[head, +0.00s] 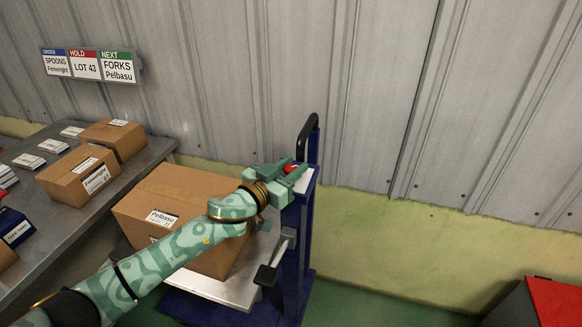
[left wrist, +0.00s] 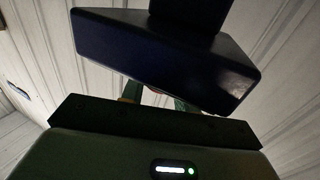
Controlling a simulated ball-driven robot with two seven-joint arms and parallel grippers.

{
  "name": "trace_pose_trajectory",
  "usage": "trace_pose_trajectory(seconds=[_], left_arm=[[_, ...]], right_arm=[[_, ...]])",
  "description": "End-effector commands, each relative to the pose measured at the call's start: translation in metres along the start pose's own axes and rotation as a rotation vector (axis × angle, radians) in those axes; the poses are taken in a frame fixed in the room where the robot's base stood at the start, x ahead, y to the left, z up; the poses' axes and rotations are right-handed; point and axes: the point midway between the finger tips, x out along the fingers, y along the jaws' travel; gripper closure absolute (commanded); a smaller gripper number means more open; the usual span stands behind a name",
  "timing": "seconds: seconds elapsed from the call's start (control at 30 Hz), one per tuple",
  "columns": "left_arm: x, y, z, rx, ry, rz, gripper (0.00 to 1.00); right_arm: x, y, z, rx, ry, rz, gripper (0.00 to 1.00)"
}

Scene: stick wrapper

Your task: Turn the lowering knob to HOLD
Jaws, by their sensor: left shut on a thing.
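The lowering knob (head: 290,168), a small red knob, sits at the top of the blue lift column (head: 292,250). My left gripper (head: 293,172) is at the column top, shut on the knob, with its fingers covering most of it. Any HOLD marking by the knob is hidden or too small to read. In the left wrist view, a dark blue block of the column (left wrist: 165,60) hides most of the left gripper's fingers (left wrist: 155,97) and the knob. My right gripper is not in view.
A large carton labelled Pelbasu (head: 180,195) stands on the lift platform (head: 215,290), close under my left arm. A black handle (head: 307,135) rises behind the knob. A grey table (head: 140,165) with cartons is at left. A red-topped box (head: 552,300) stands lower right.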

Motion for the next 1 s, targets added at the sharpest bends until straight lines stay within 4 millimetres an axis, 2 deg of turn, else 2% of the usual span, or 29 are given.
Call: trace_pose_trajectory(seconds=[0.37, 0.7, 1.0], left_arm=[[0.0, 0.002, 0.001, -0.011, -0.001, -0.209, 0.92], [0.0, 0.001, 0.006, -0.008, -0.004, -0.42, 0.92], [0.0, 0.0, 0.003, -0.003, -0.003, -0.503, 0.92]], right_arm=[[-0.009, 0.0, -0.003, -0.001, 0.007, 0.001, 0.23], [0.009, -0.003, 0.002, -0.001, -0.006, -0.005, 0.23], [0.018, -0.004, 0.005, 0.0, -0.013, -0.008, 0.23]])
